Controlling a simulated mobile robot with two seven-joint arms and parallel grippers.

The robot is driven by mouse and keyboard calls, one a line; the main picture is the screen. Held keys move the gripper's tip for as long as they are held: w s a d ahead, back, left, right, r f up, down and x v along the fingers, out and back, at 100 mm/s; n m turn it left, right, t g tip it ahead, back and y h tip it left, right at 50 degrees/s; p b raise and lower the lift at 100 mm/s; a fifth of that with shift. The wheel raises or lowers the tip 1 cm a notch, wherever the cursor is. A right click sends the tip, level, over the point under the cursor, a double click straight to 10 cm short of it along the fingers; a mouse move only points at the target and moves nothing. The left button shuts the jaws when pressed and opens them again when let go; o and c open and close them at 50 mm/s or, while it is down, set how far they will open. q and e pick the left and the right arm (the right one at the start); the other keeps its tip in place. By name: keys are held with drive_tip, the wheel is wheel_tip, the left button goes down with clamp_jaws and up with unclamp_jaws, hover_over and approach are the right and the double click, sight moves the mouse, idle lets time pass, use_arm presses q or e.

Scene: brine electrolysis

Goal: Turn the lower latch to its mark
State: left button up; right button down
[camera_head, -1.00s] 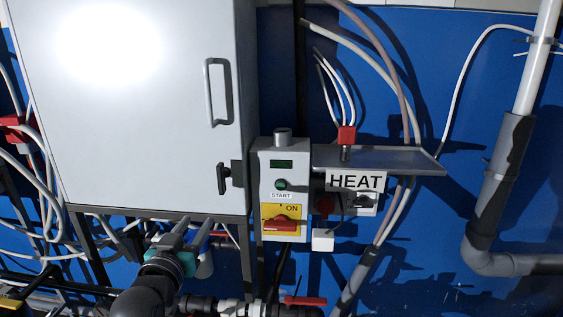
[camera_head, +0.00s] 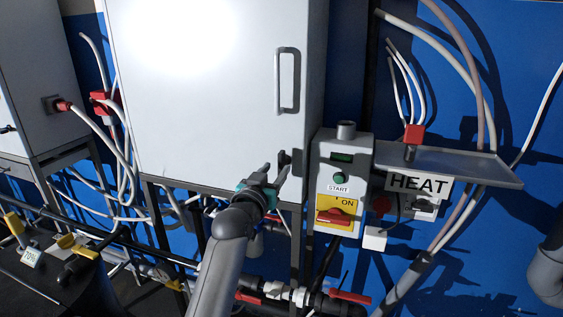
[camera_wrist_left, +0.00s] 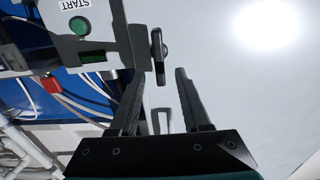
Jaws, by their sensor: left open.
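The lower latch (camera_head: 285,158) is a small black handle near the lower right edge of the white cabinet door (camera_head: 205,110), below the long grey door handle (camera_head: 279,80). My left gripper (camera_head: 273,172) is open and empty in front of it, and partly covers it in the head view. In the left wrist view the latch (camera_wrist_left: 157,45) lies just beyond the fingertips (camera_wrist_left: 159,74), lined up with the gap between them. I cannot tell whether a finger touches it. I cannot make out a mark. My right gripper is not in view.
A control box (camera_head: 339,180) with a green START button and red switch stands close right of the latch. A metal shelf (camera_head: 465,165) with a HEAT sign (camera_head: 419,183) is further right. Pipes and red-handled valves (camera_head: 350,297) run below.

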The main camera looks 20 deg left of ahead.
sight(280, 164)
use_arm(q)
drive_tip(key=shift+w+d, duration=0.1)
drive_tip(key=shift+w, duration=2.6)
clamp_jaws()
